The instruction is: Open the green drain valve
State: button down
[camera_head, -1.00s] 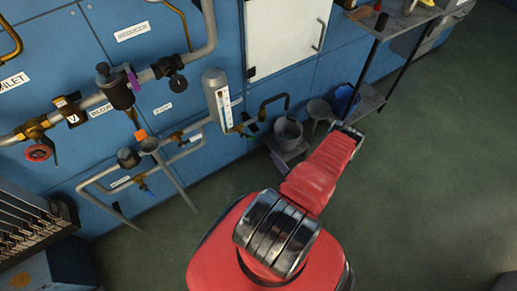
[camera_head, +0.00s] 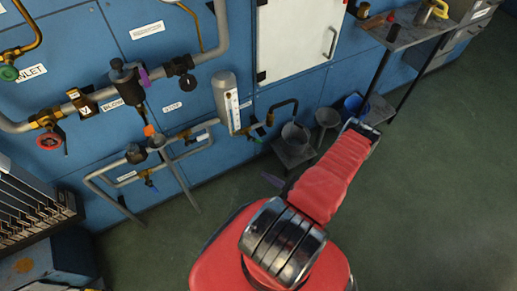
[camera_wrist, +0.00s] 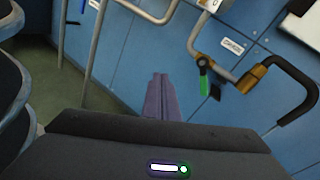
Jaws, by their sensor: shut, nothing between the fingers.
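The green drain valve handle (camera_wrist: 204,80) hangs down from a pipe beside a brass fitting in the wrist view. Its label is too small to read surely. In the head view the green handle (camera_head: 257,140) is a small spot below the gauge. My gripper (camera_wrist: 160,76) is shut and empty, its purple-grey fingers together. In the wrist view the fingertips are left of the green handle, apart from it. In the head view my gripper (camera_head: 270,179) shows left of my red arm, below the valve.
A grey bucket (camera_head: 295,137) stands on a low stand under the bent outlet pipe. A level gauge (camera_head: 231,104) is above the valve. A red handwheel (camera_head: 49,141) and another green handwheel (camera_head: 9,73) are at left. A metal table (camera_head: 404,28) stands at right. Open floor lies right.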

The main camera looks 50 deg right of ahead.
jog(key=w+a+r+n+g+y, duration=0.1)
jog(key=a+r+n+g, duration=0.45)
jog(key=r, duration=0.65)
jog(key=a+r+n+g+y, duration=0.25)
jog(key=r+n+g, duration=0.45)
jog(key=r, duration=0.6)
jog(key=w+a+r+n+g, duration=0.1)
jog(key=a+r+n+g, duration=0.35)
jog(key=r+n, duration=0.55)
jog(key=a+r+n+t+h, duration=0.1)
jog(key=a+r+n+t, duration=0.1)
jog(key=a+r, duration=0.3)
jog(key=a+r+n+t+h, duration=0.2)
jog(key=a+r, duration=0.4)
jog(key=r, duration=0.6)
jog(key=a+r+n+t+h, duration=0.1)
jog(key=a+r+n, duration=0.3)
jog(key=r, duration=0.5)
jog(key=shift+s+a+t+h, duration=0.4)
jog(key=shift+a+h, duration=0.25)
jog(key=shift+a, duration=0.25)
jog(key=shift+n, duration=0.25)
